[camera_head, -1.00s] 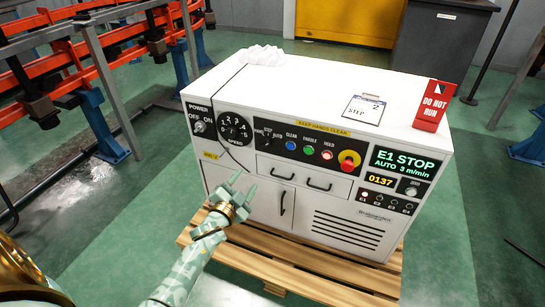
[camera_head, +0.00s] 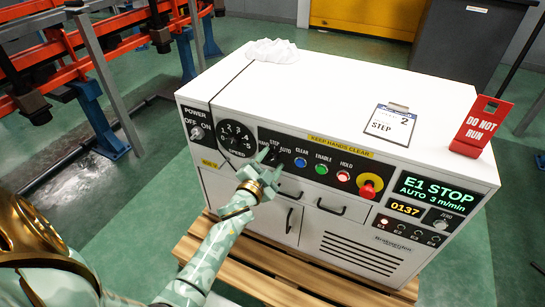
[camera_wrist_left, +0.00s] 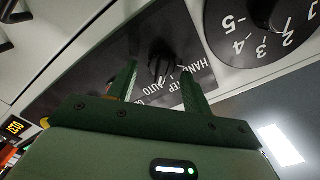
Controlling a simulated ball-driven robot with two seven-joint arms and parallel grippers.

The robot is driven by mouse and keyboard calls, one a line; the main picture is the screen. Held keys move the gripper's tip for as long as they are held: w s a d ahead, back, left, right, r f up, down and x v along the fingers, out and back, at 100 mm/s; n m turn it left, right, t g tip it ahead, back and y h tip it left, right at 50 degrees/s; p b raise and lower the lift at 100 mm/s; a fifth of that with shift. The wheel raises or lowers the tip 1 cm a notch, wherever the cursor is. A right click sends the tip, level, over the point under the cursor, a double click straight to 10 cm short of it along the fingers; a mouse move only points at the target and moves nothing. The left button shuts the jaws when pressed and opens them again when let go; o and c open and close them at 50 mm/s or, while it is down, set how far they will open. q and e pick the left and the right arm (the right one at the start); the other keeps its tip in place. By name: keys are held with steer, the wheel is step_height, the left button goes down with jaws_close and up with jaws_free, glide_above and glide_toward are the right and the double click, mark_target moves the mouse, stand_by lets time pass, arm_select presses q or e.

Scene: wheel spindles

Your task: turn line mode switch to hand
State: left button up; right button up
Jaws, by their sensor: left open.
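The line mode switch is a small black knob (camera_wrist_left: 162,62) on a black strip of the white cabinet's front. Its labels HAND, STEP and AUTO show in both views. In the head view my gripper's fingers partly cover the knob, and I cannot tell which label it points to. My left gripper (camera_head: 270,161) is open and empty in front of the switch. In the left wrist view its two green fingers (camera_wrist_left: 160,68) stand apart, one on each side of the knob in the picture; contact cannot be told. My right gripper is not in view.
A numbered speed dial (camera_head: 236,139) sits left of the switch. Blue (camera_head: 300,162), green (camera_head: 321,169) and red (camera_head: 343,176) buttons and an emergency stop (camera_head: 369,186) lie right. The display (camera_head: 428,190) reads E1 STOP, AUTO 3 m/min. A red DO NOT RUN sign (camera_head: 481,127) stands on top.

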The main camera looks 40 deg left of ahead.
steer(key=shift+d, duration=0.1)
arm_select(q)
steer(key=c, duration=1)
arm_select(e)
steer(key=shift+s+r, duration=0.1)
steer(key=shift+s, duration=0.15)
arm_select(q)
steer(key=shift+r, duration=0.1)
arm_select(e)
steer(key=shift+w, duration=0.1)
